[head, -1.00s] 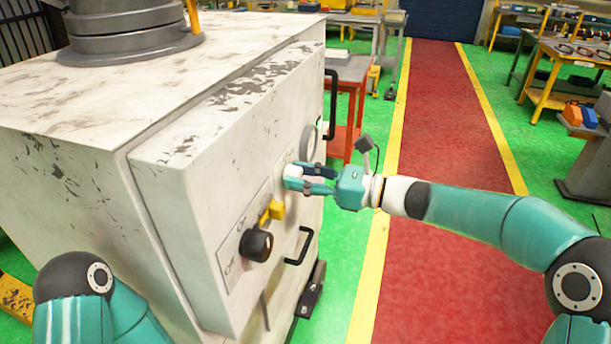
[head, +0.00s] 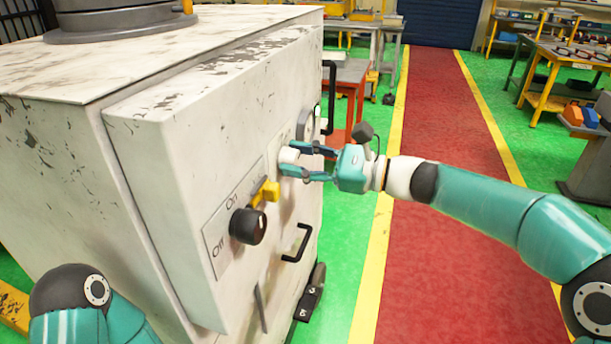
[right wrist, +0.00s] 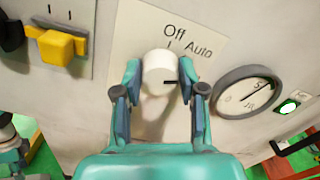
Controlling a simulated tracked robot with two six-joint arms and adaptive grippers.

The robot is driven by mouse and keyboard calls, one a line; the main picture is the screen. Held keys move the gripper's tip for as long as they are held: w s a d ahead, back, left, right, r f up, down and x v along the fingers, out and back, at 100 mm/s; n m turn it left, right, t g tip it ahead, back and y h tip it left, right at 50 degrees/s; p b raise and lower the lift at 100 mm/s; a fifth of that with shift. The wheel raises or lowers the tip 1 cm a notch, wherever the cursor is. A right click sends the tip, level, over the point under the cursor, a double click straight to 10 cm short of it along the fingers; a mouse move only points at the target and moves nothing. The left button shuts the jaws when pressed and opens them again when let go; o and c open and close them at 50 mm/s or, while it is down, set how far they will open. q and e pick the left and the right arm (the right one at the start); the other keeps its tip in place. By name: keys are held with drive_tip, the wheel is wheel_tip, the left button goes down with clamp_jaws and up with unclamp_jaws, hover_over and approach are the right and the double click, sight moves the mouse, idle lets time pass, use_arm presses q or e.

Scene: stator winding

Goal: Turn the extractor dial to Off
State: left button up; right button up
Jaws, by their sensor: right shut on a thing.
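The extractor dial is a white round knob (right wrist: 160,72) on the front panel of the white cabinet. A plate above it reads Off and Auto (right wrist: 192,38). A dark mark on the knob's face points right in the right wrist view, towards the Auto side. My right gripper (right wrist: 160,80) is shut on the knob, one finger on each side; it also shows in the head view (head: 292,158). Its fingers hide part of the knob in the head view. My left arm shows at the lower left of the head view, but its gripper is out of view.
Left of the knob are a yellow switch (head: 265,193) and a black rotary knob (head: 247,226) on an On/Off plate. A round gauge (right wrist: 250,92) sits to its right. Black handles (head: 298,244) stick out of the cabinet. The red walkway (head: 430,230) is clear.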

drive_tip(key=shift+s+a+f+n+b, duration=0.1)
drive_tip(key=shift+f+n+b, duration=0.05)
drive_tip(key=shift+n+b, duration=2.05)
drive_tip(key=shift+s+a+f+n+b, duration=0.1)
drive_tip(key=shift+f+n+b, duration=0.05)
drive_tip(key=shift+n+b, duration=2.1)
drive_tip(key=shift+a+f+n+b, duration=0.1)
drive_tip(key=shift+f+n+b, duration=0.05)
drive_tip(key=shift+n+b, duration=2.05)
drive_tip(key=shift+n, duration=0.35)
drive_tip(key=o, duration=1.1)
drive_tip(key=shift+a, duration=0.1)
drive_tip(key=shift+o, duration=0.2)
drive_tip(key=shift+d+r, duration=0.15)
drive_tip(key=shift+d, duration=0.05)
drive_tip(key=shift+d+r, duration=0.1)
